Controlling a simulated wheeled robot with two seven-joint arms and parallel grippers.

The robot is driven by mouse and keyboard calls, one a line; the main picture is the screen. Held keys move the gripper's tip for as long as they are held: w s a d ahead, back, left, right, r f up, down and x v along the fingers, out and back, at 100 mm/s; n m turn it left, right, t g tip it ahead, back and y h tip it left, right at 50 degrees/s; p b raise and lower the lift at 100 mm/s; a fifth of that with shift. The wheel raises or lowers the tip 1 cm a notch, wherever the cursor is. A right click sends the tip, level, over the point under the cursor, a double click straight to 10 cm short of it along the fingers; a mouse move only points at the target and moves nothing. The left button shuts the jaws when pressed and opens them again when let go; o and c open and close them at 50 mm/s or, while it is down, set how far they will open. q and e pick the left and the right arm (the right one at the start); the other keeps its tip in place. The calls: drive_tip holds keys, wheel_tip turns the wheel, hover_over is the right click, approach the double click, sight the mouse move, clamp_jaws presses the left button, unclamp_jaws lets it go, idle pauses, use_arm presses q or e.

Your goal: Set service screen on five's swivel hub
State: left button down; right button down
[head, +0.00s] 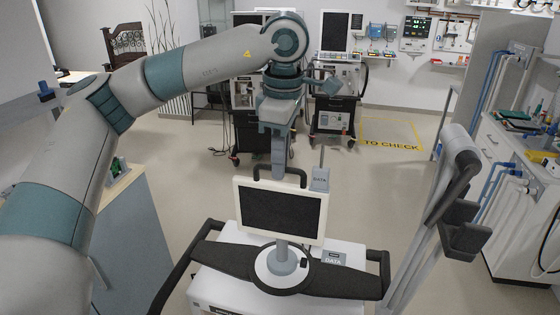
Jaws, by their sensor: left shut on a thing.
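The service screen (282,211), a dark display in a pale frame, stands roughly upright above the white cart in front of me. My left gripper (278,169) comes down from above and is shut at the screen's top, by a black loop handle; the exact grip is hard to see. A grey stem under the screen meets the round swivel hub (281,266) on the cart top. I cannot tell whether the stem is seated in the hub or only just above it. My right gripper is not in view.
A tall ventilator (335,85) stands at the back. A floor area marked TO CHECK (390,146) is clear. A cabinet (510,205) stands right, a blue-grey counter (135,245) left.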

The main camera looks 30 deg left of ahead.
use_arm(q)
drive_tip(key=shift+r, duration=0.1)
drive_tip(key=c, duration=1.7)
unclamp_jaws()
drive_tip(key=shift+c, duration=0.2)
drive_tip(key=shift+s+d, duration=0.1)
drive_tip(key=shift+s, duration=0.1)
drive_tip(key=shift+w+r, duration=0.15)
drive_tip(key=shift+r, duration=0.15)
drive_tip(key=r+b, duration=0.2)
drive_tip(key=r, duration=0.3)
drive_tip(key=shift+d, duration=0.2)
wheel_tip(320, 180, up, 12)
drive_tip(key=s, duration=0.1)
drive_tip(key=shift+d+b, duration=0.3)
drive_tip(key=shift+d, duration=0.05)
drive_tip(key=shift+f, duration=0.15)
